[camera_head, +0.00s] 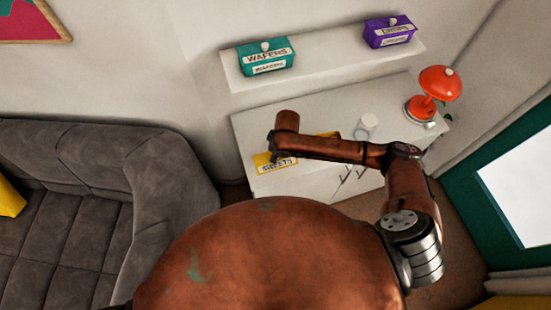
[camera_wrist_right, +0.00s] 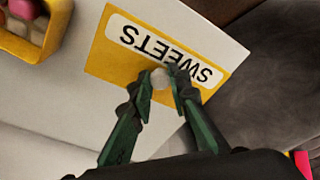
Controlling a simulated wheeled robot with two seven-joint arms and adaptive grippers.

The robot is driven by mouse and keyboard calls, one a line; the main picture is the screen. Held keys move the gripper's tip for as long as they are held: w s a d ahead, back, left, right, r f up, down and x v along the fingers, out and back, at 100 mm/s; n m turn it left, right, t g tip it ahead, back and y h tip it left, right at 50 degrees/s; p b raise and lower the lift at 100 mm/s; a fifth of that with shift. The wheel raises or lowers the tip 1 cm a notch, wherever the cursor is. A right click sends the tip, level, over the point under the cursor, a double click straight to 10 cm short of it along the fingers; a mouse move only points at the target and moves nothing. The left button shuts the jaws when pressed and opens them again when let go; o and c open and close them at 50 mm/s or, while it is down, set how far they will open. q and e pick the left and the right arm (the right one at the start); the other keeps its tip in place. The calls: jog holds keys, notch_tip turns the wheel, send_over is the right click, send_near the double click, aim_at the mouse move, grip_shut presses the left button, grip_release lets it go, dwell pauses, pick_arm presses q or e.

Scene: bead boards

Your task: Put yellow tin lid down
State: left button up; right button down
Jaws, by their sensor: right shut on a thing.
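The yellow tin lid (camera_wrist_right: 108,66) has a white SWEETS label and a pale knob. In the right wrist view my right gripper (camera_wrist_right: 163,82) is shut on the knob, one finger on each side. In the head view the lid (camera_head: 260,159) shows at the left end of the white cabinet, partly behind my right arm. I cannot tell whether it touches the cabinet top. An open yellow tin (camera_wrist_right: 47,40) with pink and pale pieces inside shows at the upper left of the wrist view. My left gripper is not in view.
The white cabinet top (camera_wrist_right: 40,105) is bare between lid and tin; its corner is close to the lid. A white cup-like object (camera_head: 367,122) and a red lamp (camera_head: 438,82) stand further right. A shelf (camera_head: 330,66) above holds a teal WAFERS tin (camera_head: 266,58) and a purple tin (camera_head: 389,32).

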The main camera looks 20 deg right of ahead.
aim_at(280, 160)
jog(key=shift+w+f, duration=0.25)
jog(key=shift+f, duration=0.05)
notch_tip(280, 160, down, 2)
jog(key=shift+f, duration=0.15)
jog(key=shift+f+p, duration=0.3)
jog(key=shift+f, duration=0.1)
jog(key=shift+f, duration=0.1)
jog(key=c, duration=1.8)
grip_release()
jog(key=r, duration=0.4)
jog(key=d+r, duration=0.1)
jog(key=r, duration=0.3)
jog(key=s+r, duration=0.1)
jog(key=r, duration=0.3)
jog(key=shift+s+d, duration=0.1)
jog(key=shift+d, duration=0.05)
